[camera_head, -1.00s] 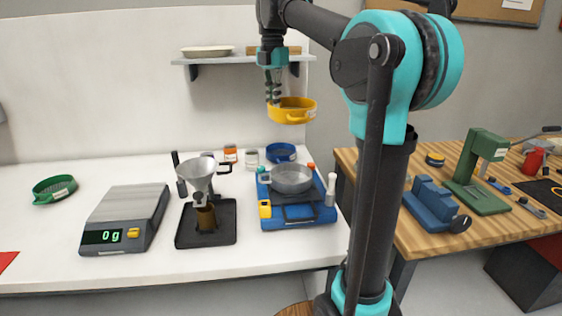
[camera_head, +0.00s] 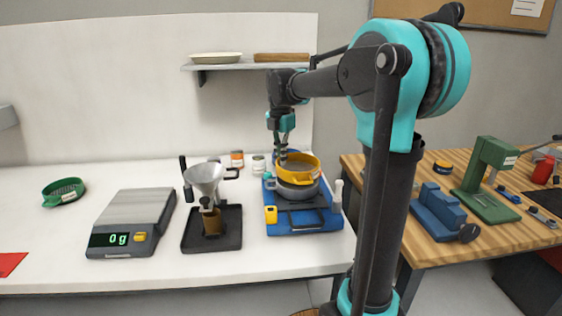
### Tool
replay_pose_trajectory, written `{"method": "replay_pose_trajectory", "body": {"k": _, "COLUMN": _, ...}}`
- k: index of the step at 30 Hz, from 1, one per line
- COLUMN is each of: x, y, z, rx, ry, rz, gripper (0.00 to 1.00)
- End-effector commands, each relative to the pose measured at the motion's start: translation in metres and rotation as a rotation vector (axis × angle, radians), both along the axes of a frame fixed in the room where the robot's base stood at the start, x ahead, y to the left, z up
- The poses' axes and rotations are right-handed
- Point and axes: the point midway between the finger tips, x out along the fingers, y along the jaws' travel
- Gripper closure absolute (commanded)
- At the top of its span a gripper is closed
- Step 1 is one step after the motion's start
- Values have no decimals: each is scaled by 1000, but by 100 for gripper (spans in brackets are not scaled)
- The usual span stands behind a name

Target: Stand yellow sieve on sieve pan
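The yellow sieve (camera_head: 299,171) is at or just above the top of the grey sieve pan (camera_head: 297,190). It looks slightly tilted, and I cannot tell whether it touches the pan. The pan sits on a blue shaker base (camera_head: 292,223). My gripper (camera_head: 282,158) points down at the left rim of the yellow sieve and appears shut on that rim. The fingertips are small and partly hidden by the sieve. The sieve covers the pan's upper opening.
A funnel stand (camera_head: 227,230) and a scale (camera_head: 130,222) reading 0 g stand to the left. A green sieve (camera_head: 63,191) lies far left. A white-topped brush or bottle (camera_head: 337,196) stands close right.

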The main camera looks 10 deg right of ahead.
Motion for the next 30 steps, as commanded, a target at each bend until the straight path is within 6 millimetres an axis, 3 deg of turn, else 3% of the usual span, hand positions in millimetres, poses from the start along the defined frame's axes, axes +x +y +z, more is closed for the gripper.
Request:
{"method": "replay_pose_trajectory", "body": {"k": 3, "x": 0, "y": 0, "z": -11, "rx": 0, "ry": 0, "rz": 0, "gripper": 100}}
{"method": "replay_pose_trajectory", "body": {"k": 26, "x": 0, "y": 0, "z": -23, "rx": 0, "ry": 0, "rz": 0, "gripper": 100}}
{"method": "replay_pose_trajectory", "body": {"k": 30, "x": 0, "y": 0, "z": -23, "rx": 0, "ry": 0, "rz": 0, "gripper": 81}}
